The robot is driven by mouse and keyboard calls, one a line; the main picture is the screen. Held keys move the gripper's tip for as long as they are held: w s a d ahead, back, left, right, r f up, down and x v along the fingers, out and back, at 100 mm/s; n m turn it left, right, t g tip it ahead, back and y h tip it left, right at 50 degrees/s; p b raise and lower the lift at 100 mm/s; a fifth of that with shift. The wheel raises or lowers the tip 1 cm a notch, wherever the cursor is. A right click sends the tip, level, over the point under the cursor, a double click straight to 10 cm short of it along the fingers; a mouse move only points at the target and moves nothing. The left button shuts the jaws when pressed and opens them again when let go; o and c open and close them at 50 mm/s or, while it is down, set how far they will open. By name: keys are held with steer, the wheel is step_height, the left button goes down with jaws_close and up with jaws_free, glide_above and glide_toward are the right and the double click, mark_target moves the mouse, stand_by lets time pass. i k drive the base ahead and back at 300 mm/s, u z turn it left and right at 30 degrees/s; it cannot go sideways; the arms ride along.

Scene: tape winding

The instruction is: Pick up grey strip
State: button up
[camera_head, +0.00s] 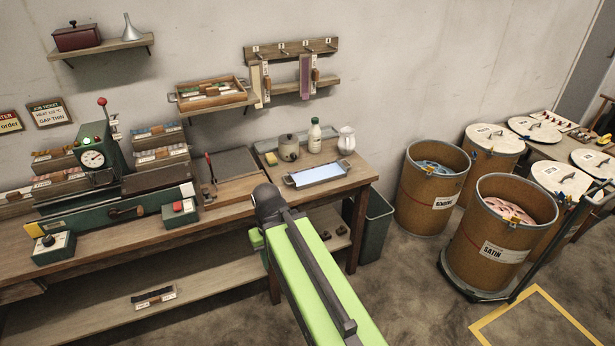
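I cannot make out with certainty which thing is the grey strip. Small strips of several colours lie in a wooden tray (243,87) on the wall shelf, too small to tell apart. A pale strip (256,84) and a purple strip (305,76) hang from the peg rack (290,47). A dark strip in a small labelled holder (140,303) lies on the lower bench shelf. My green arm reaches up from the bottom centre to the bench's front edge. Its dark joint hides what lies beyond, and my gripper's fingers do not show.
The bench (222,215) carries a green press with a dial (93,158), control boxes, and a shallow metal tray (318,174). A green bin (375,225) stands at its right end. Large drums (490,250) fill the right. Floor between bench and drums is clear.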

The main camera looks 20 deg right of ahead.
mark_target(152, 155)
steer(key=z, duration=0.05)
steer(key=k, duration=0.5)
steer(key=u, duration=0.8)
steer(key=i, duration=1.15)
steer(key=u, duration=0.55)
steer(key=i, duration=0.7)
steer(key=z, duration=0.05)
